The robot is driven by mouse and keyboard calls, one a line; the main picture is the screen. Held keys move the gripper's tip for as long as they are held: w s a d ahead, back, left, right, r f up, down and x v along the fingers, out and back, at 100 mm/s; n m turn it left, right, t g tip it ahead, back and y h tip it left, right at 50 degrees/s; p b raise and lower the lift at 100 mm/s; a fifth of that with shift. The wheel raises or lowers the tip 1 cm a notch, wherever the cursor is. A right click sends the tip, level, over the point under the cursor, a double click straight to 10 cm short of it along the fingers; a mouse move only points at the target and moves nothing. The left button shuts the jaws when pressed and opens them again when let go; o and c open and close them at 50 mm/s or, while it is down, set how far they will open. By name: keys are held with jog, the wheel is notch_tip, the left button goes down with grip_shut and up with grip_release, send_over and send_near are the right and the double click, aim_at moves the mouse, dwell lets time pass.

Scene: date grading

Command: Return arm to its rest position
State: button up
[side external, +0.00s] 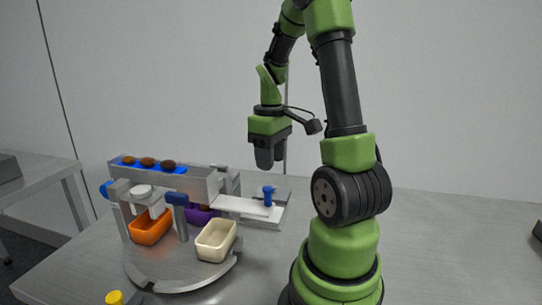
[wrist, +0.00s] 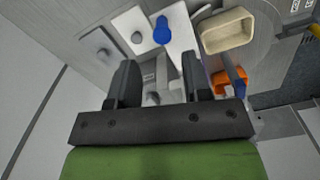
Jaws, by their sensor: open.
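My gripper (side external: 268,158) hangs pointing down above the table, to the right of the grading station and well above its white plate. In the wrist view its two dark fingers (wrist: 157,82) are apart, with nothing held between them. Below the fingers, the wrist view shows the white plate (wrist: 181,35) with a blue knob (wrist: 162,30). The same blue knob (side external: 268,194) stands upright on the plate in the side view.
The grading station has a raised grey channel (side external: 205,185) with several brown dates (side external: 148,162) on a blue strip. Below are an orange bin (side external: 150,228), a cream bin (side external: 216,241) and a partly hidden purple bin (side external: 200,215). A yellow button (side external: 114,297) is at the front. The table (side external: 450,245) is clear at right.

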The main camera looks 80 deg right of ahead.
dwell(0.3)
jog(key=shift+w+a+r, duration=0.2)
jog(key=shift+a, duration=0.05)
jog(key=w+a+r+t, duration=0.35)
jog(key=a+r, duration=0.35)
jog(key=a, duration=0.5)
jog(key=s+a+r+t+y, duration=0.1)
jog(key=s+a+t, duration=0.1)
jog(key=a, duration=0.3)
jog(key=s+a+r+m+t+y, duration=0.1)
jog(key=s+a+r, duration=0.1)
jog(key=a, duration=0.3)
jog(key=shift+s+r+t, duration=0.3)
jog(key=shift+s+t, duration=0.05)
jog(key=shift+s, duration=0.15)
dwell(1.6)
